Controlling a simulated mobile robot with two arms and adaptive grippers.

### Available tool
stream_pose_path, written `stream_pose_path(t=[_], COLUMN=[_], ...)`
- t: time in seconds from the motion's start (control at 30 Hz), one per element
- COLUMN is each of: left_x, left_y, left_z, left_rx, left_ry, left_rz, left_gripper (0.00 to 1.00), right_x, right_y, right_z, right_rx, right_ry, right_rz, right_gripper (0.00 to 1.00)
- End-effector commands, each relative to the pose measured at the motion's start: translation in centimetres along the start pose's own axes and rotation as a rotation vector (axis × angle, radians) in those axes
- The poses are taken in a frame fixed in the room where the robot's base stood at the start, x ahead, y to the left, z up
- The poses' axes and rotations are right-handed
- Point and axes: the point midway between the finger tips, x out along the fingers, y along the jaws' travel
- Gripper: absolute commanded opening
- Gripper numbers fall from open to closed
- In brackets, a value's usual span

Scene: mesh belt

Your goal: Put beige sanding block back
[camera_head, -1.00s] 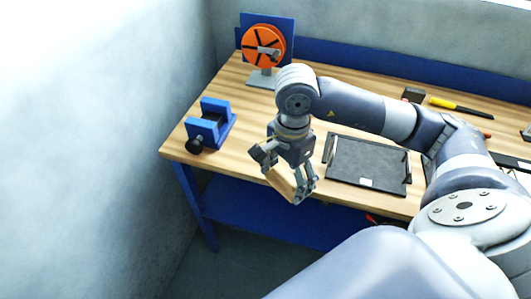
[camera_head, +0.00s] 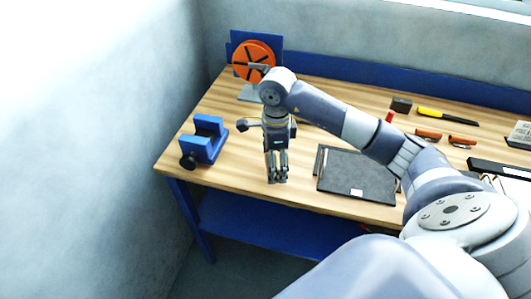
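My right gripper (camera_head: 277,180) comes in from the right side and points down over the front of the wooden bench, left of the dark tray. Its fingers look close together from this angle. I cannot make out the beige sanding block; if it is between the fingers, they hide it or it blends with the wood. A small dark block (camera_head: 402,105) lies at the back right of the bench. My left gripper is not in view.
The wooden bench (camera_head: 225,170) carries a blue vise (camera_head: 205,140) at the left, an orange wheel on a stand (camera_head: 253,61) behind, and a dark tray (camera_head: 355,178). A yellow-handled tool (camera_head: 447,117) and red-handled tools (camera_head: 429,135) lie right. Bare wood surrounds the gripper.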

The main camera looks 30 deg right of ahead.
Motion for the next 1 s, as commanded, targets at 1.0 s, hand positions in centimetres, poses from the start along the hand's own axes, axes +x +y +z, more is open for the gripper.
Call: stream_pose_path(t=[1.0], left_x=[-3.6], left_y=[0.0], left_z=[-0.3], left_rx=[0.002], left_ry=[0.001], left_rz=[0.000], left_gripper=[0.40], right_x=[4.1], right_y=[-5.2], right_z=[1.8], right_rx=[-0.003], right_ry=[0.000], right_rz=[-0.001], right_gripper=[0.57])
